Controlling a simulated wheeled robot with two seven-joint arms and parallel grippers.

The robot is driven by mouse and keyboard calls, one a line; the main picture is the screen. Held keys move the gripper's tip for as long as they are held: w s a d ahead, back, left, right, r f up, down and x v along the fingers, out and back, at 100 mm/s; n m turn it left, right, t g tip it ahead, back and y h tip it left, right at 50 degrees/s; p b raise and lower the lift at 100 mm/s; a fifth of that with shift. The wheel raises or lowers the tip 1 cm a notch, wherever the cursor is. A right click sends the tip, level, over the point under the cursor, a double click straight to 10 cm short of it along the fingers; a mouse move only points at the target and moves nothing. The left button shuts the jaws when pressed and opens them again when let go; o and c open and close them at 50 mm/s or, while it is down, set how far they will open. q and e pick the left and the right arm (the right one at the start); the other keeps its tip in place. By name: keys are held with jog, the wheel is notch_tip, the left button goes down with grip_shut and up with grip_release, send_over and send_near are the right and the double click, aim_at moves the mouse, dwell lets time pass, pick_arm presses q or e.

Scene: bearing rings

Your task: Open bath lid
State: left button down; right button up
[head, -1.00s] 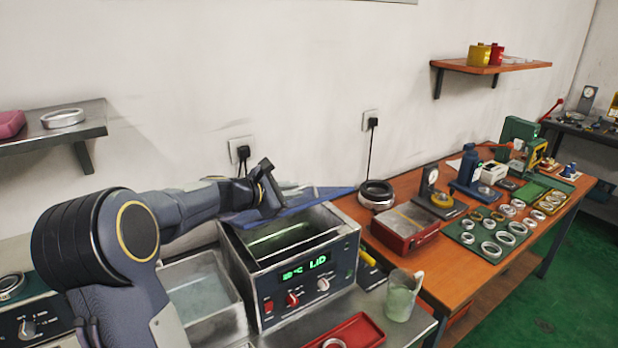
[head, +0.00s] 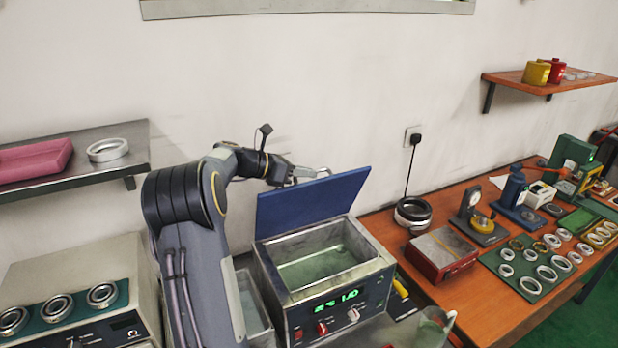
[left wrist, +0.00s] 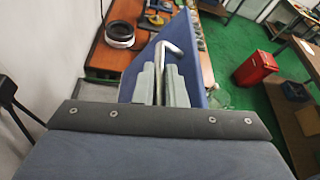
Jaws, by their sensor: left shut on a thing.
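The bath (head: 325,262) is a metal box with a lit green display on its front. Its blue lid (head: 312,203) stands raised and tilted back at the rear edge, so the open basin with liquid shows. My left gripper (head: 312,173) is at the top edge of the lid. In the left wrist view its fingers (left wrist: 160,85) are shut on the lid's bent metal handle (left wrist: 175,52), with the blue lid (left wrist: 150,50) beyond. My right gripper is not in view.
A second open basin (head: 250,305) stands left of the bath, partly behind my left arm. A black socket plug (head: 415,138) is on the wall behind. An orange table (head: 480,290) with rings and tools is at the right. A shelf (head: 130,160) hangs at the left.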

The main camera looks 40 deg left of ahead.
pick_arm(q)
jog(key=shift+w+a, duration=0.1)
jog(key=shift+a, duration=0.2)
jog(key=c, duration=1.5)
grip_release()
jog(key=b+v, duration=0.2)
jog(key=v, duration=0.5)
jog(key=shift+s+a, duration=0.2)
jog(key=shift+s, duration=0.15)
